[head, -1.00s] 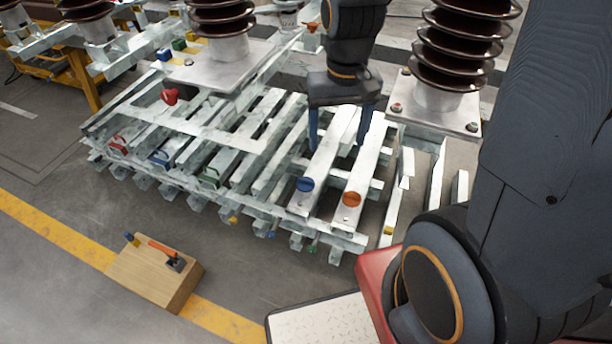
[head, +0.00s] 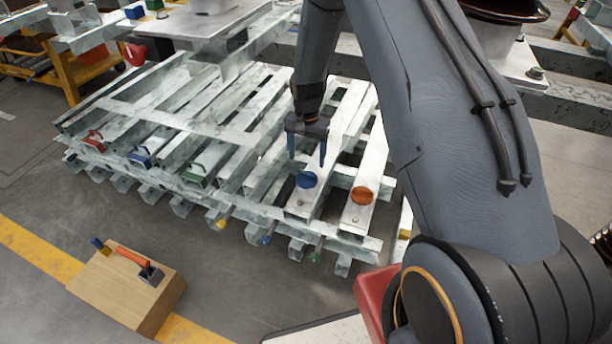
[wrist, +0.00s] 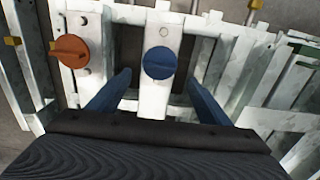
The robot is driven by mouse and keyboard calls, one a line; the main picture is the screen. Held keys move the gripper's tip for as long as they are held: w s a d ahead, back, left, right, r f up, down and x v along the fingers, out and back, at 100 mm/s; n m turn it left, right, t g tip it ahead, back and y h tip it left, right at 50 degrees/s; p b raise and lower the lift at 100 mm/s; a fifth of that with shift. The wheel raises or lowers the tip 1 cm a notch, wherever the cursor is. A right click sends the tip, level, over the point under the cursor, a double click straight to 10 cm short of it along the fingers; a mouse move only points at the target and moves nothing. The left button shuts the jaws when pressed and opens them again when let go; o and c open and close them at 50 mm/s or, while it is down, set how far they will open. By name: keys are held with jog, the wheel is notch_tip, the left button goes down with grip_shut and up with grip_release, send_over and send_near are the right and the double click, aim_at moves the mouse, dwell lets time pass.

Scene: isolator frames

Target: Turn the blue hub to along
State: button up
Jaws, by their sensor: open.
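The blue hub (head: 307,179) is a round knob with a raised bar across it, on a pale beam of the metal frame. I see no contact with the hub.
An orange hub (head: 361,195) sits on the neighbouring beam, close to the right. Red, blue and green handles (head: 195,174) line the frame's left part. A wooden block (head: 125,290) with an orange-handled tool lies on the floor at front left.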

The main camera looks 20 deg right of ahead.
aim_at(307, 174)
notch_tip(307, 174, down, 8)
jog(key=shift+r+b, duration=0.25)
jog(key=shift+b, duration=0.4)
jog(key=shift+c, duration=0.2)
jog(key=c, duration=1)
